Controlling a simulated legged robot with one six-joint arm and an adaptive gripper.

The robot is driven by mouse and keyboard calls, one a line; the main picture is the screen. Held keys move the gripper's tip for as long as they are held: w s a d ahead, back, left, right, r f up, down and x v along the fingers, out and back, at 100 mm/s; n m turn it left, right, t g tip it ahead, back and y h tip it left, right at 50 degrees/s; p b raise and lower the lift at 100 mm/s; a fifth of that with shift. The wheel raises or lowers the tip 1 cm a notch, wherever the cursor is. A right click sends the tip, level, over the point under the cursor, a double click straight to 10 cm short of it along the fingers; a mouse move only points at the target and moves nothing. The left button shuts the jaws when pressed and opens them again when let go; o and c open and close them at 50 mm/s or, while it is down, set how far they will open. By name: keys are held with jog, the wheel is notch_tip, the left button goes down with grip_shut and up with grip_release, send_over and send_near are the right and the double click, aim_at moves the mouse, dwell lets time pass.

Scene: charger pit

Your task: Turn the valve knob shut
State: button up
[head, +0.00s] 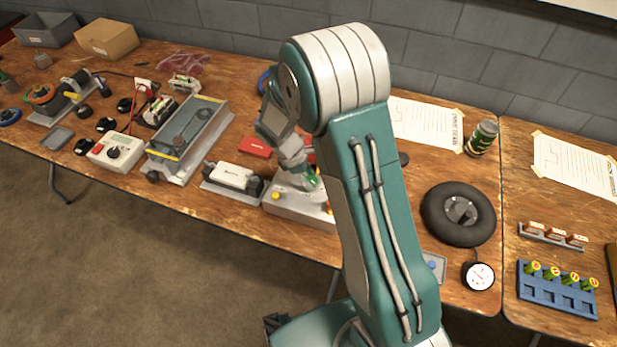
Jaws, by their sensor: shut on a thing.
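My gripper (311,184) reaches down onto a pale grey box (284,208) near the front edge of the table. It is shut on what appears to be the valve knob on top of this box. The knob is hidden behind the fingers and my arm, so I cannot see how far it is turned. A small yellow button shows on the box's left part. My upper arm covers the box's right side.
A grey tray-like fixture (190,137) and a white-topped block (236,177) stand left of the box. A black wheel (459,214) and a dial gauge (478,276) lie to the right. A blue battery rack (557,290) stands further right.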

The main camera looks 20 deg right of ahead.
jog(key=m+g+y, duration=0.1)
jog(key=m, duration=0.2)
jog(key=m+g, duration=0.1)
jog(key=m, duration=0.2)
jog(key=shift+w+d+f+m+y, duration=0.1)
jog(key=shift+w+m+y, duration=0.05)
jog(key=shift+m+y, duration=0.2)
jog(key=m+y, duration=0.1)
jog(key=m, duration=0.1)
jog(key=m+y, duration=0.1)
jog(key=m, duration=0.2)
jog(key=shift+g, duration=0.4)
jog(key=shift+m, duration=0.35)
jog(key=o, duration=1.1)
jog(key=shift+o, duration=0.2)
jog(key=v, duration=1.2)
jog(key=shift+w, duration=0.15)
